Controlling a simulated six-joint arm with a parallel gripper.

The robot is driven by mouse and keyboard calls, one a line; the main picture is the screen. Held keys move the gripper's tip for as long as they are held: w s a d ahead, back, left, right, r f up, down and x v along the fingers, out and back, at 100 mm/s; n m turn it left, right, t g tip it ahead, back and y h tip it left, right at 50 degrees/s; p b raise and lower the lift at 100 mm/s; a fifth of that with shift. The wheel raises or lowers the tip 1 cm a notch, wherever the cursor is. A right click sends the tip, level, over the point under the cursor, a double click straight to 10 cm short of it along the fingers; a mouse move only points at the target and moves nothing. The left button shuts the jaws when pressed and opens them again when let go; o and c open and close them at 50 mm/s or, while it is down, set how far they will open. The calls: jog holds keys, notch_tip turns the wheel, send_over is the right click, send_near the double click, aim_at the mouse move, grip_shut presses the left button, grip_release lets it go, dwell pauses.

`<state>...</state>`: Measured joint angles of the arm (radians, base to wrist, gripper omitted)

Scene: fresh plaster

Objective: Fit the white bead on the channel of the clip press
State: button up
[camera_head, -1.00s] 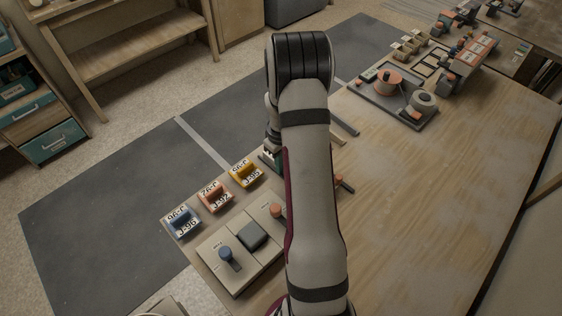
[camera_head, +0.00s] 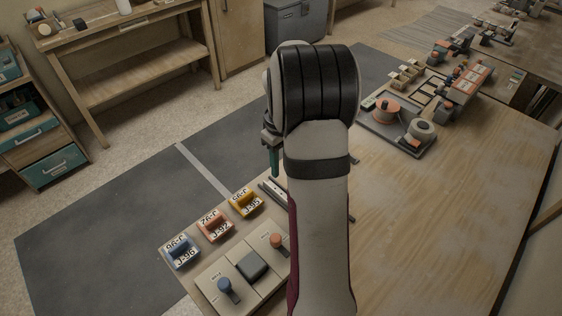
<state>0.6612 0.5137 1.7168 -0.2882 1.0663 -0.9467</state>
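My arm stands in the middle of the view and covers much of the bench behind it. My gripper (camera_head: 272,158) shows only in part at the left edge of the arm's wrist. A teal piece hangs down there; I cannot tell whether it is a finger or a held thing. Below it, a grey metal rail with a groove (camera_head: 273,192) lies on the bench, partly behind the arm; it may be part of the clip press. The rest of the press is hidden. I cannot make out the white bead.
Blue (camera_head: 179,252), orange (camera_head: 214,225) and yellow (camera_head: 244,203) labelled blocks stand along the bench's left edge. A panel with knobs (camera_head: 227,288) is in front. A reel tray (camera_head: 410,144) sits at the back. The bench right of my arm is clear.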

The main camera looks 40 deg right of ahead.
jog(key=s+a+r+m, duration=0.25)
jog(key=a+r, duration=0.45)
jog(key=a, duration=0.6)
jog(key=s+a+r+m+y, duration=0.1)
jog(key=s+a+m, duration=0.2)
jog(key=s+a, duration=1.3)
jog(key=shift+s+r+y, duration=0.2)
jog(key=shift+s+y, duration=0.2)
jog(key=shift+s, duration=0.25)
